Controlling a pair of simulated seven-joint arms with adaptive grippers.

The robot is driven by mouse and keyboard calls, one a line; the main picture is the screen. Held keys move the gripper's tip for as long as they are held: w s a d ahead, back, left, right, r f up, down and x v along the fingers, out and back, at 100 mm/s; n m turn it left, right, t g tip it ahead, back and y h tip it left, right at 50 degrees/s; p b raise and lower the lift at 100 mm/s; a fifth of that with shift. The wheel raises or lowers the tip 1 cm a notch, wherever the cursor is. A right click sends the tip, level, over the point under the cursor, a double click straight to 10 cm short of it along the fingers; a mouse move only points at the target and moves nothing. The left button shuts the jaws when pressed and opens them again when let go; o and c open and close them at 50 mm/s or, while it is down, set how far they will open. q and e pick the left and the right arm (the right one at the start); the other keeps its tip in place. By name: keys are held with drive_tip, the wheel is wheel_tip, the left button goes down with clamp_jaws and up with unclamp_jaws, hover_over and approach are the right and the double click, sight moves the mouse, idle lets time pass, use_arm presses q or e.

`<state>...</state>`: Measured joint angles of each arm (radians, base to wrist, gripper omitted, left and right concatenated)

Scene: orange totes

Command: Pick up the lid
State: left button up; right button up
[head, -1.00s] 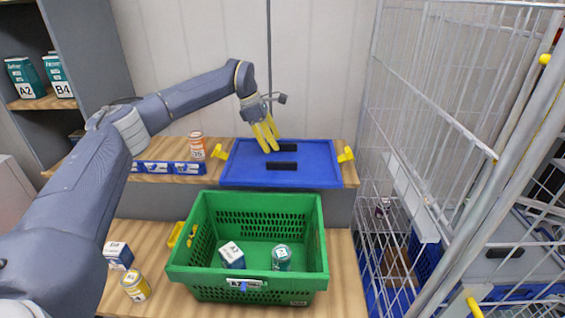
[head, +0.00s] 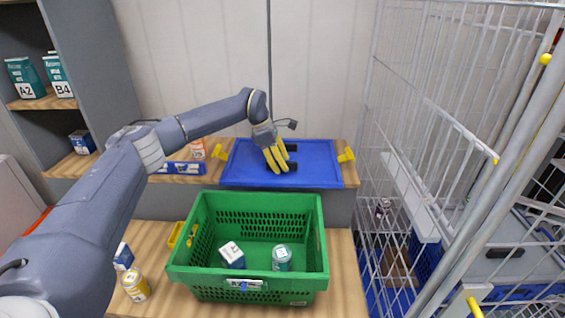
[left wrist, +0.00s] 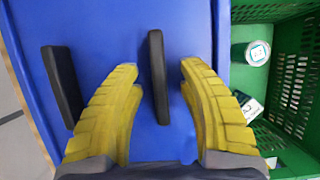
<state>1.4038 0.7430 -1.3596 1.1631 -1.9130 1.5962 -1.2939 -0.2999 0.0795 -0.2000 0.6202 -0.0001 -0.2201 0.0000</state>
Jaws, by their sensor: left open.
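The blue lid (head: 318,165) lies flat on the back ledge, behind the green crate. It has two black bar handles; the far one (head: 292,148) and the near one are partly covered by my fingers in the head view. My left gripper (head: 277,160) is open and points down over the lid. In the left wrist view, its yellow fingers (left wrist: 158,68) stand on either side of one black handle (left wrist: 157,95). The other handle (left wrist: 62,85) lies outside them. I cannot tell whether the fingers touch the lid. My right gripper is not in view.
The green crate (head: 247,283) in front holds a box (head: 232,255) and a jar (head: 282,259). Yellow clips (head: 346,155) flank the lid. An orange-labelled can (head: 198,149) stands left of it. A white wire cage (head: 430,130) rises on the right.

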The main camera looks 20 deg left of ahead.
use_arm(q)
drive_tip(key=shift+d+f, duration=0.1)
drive_tip(key=shift+f, duration=0.1)
drive_tip(key=shift+c, duration=0.2)
clamp_jaws()
